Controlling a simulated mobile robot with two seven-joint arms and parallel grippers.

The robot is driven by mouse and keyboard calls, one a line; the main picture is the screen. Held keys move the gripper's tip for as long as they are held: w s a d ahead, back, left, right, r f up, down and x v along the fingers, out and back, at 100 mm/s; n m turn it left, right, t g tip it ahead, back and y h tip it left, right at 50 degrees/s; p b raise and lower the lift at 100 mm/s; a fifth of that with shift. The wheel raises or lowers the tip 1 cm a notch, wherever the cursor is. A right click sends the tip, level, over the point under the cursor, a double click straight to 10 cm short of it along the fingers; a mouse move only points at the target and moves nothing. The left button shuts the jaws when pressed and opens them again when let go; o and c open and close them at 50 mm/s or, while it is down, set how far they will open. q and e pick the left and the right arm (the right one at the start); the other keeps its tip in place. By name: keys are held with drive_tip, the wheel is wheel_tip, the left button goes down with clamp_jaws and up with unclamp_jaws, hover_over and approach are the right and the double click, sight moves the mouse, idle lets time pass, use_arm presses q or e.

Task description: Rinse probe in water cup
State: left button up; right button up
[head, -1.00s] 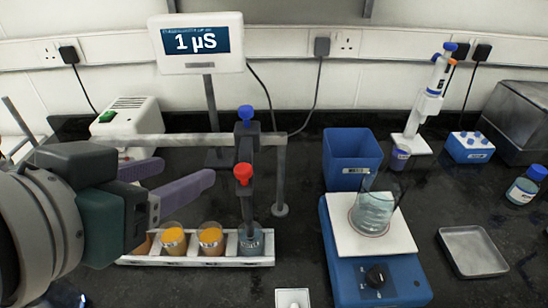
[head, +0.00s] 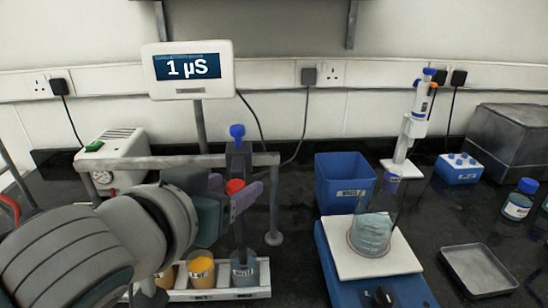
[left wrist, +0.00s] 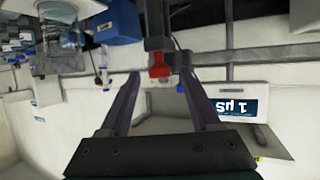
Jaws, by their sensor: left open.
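The probe (head: 240,215) is a dark upright stem with a blue knob (head: 237,131) on top and a red knob (head: 235,187) below it. Its lower end goes down into the grey-blue water cup (head: 245,273) at the right end of the white rack (head: 222,294). My left gripper (head: 236,196) is open, its purple fingers around the height of the red knob. In the left wrist view the red knob (left wrist: 159,66) shows between and just beyond the open fingertips; contact cannot be told. My right gripper is not in view.
Orange-filled cups (head: 201,270) stand in the rack left of the water cup. A grey frame (head: 274,190) spans behind the probe. The meter (head: 190,68) reads 1 µS. Right are a blue waste bin (head: 345,183) and a beaker (head: 371,232) on a stirrer.

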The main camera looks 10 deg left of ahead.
use_arm(q)
drive_tip(key=shift+w+f, duration=0.1)
drive_tip(key=shift+w, duration=0.1)
clamp_jaws()
idle(0.5)
idle(0.9)
